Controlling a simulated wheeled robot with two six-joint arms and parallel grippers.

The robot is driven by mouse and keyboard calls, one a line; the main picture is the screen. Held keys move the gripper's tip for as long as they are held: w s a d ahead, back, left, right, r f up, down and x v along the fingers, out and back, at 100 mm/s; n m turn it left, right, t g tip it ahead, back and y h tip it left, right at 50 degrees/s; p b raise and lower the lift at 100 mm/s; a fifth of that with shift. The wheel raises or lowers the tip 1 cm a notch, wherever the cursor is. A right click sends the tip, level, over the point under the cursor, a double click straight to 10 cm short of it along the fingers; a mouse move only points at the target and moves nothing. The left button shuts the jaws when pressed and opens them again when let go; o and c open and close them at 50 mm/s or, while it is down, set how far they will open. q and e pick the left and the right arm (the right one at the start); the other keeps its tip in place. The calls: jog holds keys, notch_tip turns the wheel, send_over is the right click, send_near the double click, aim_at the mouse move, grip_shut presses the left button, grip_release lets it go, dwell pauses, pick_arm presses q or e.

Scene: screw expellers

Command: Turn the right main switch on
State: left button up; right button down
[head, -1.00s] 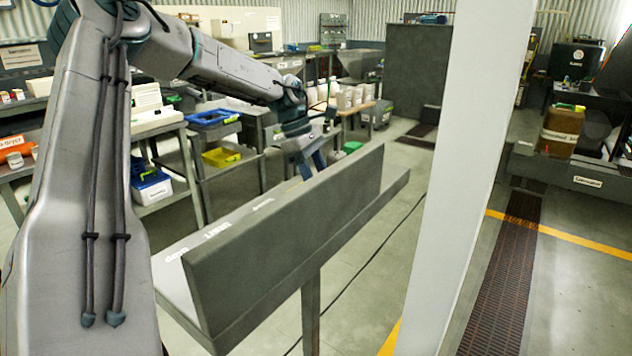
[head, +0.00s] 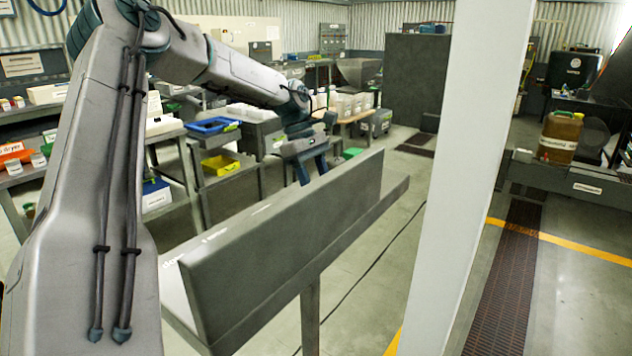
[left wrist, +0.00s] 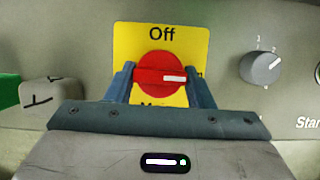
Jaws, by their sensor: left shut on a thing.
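The main switch is a red round knob (left wrist: 160,74) on a yellow plate (left wrist: 188,38) in the left wrist view. "Off" is printed above the knob; lettering at its right and below is mostly covered. The knob's white mark points right. My left gripper (left wrist: 160,82) has its blue fingers on both sides of the knob and is shut on it. In the head view my left gripper (head: 312,170) reaches behind the grey console (head: 290,250), whose back hides the switch. My right gripper is not in view.
A small grey dial (left wrist: 262,67) marked 1 and 2 sits right of the switch, near partly cut "Start" lettering. A pale block (left wrist: 55,93) is at the left. A white post (head: 460,170) stands right of the console. Shelves with bins (head: 215,125) stand behind.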

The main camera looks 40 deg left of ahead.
pick_arm(q)
jog(key=o, duration=1)
jog(key=shift+c, duration=0.2)
jog(key=v, duration=1)
jog(key=shift+r, duration=0.35)
jog(key=shift+a, duration=0.1)
